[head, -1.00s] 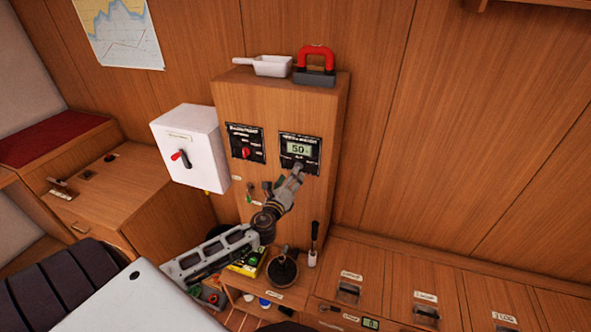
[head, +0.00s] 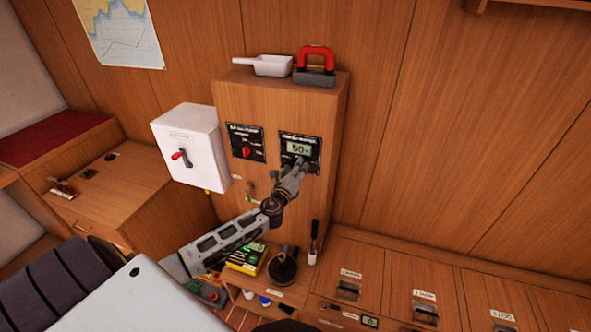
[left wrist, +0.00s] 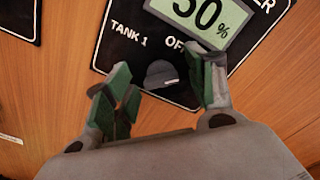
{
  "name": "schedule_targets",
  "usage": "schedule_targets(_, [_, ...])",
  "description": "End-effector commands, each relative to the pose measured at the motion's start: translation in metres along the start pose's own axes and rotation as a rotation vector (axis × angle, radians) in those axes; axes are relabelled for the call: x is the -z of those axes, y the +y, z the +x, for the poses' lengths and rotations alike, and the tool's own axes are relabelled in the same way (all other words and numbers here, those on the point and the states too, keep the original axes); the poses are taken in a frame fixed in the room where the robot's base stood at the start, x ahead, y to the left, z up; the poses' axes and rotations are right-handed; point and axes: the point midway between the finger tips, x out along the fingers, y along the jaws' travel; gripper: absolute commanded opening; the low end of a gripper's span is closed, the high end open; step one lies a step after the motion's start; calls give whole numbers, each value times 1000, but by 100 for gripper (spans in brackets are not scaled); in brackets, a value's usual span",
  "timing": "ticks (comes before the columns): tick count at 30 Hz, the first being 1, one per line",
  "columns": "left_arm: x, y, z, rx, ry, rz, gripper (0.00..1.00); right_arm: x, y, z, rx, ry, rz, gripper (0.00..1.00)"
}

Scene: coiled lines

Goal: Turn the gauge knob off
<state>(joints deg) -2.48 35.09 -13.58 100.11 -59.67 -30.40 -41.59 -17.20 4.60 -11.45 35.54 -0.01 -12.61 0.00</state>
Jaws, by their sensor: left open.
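The gauge panel (head: 287,150) is a black plate on the front of the wooden cabinet, with a lit display reading 50%. In the left wrist view the gauge knob (left wrist: 162,74) is a dark round knob below the display, near the "TANK 1" and "OFF" labels. My left gripper (left wrist: 165,95) is open, with its green-padded fingers on either side of the knob. I cannot tell whether they touch it. In the head view my left gripper (head: 298,166) covers the knob and the panel's lower part. My right gripper is not in view.
Left of the gauge is another black panel with a red knob (head: 246,152). A white box (head: 190,145) with a red-tipped lever stands further left. A white scoop (head: 268,66) and a red-handled block (head: 316,68) lie on the cabinet top. Below are a yellow box (head: 245,262) and a black plunger-like item (head: 283,268).

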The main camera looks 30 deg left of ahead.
Motion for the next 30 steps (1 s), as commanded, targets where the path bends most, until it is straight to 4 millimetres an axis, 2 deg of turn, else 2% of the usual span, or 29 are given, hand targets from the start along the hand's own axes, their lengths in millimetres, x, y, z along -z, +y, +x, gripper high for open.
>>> schedule_targets(7, [0,0,0,0,0,0,54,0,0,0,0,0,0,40])
schedule_targets(15, [0,0,0,0,0,0,19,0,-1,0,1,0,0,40])
schedule_targets(18, [0,0,0,0,0,0,10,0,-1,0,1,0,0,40])
schedule_targets(30, [0,1,0,0,-2,-67,10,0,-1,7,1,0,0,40])
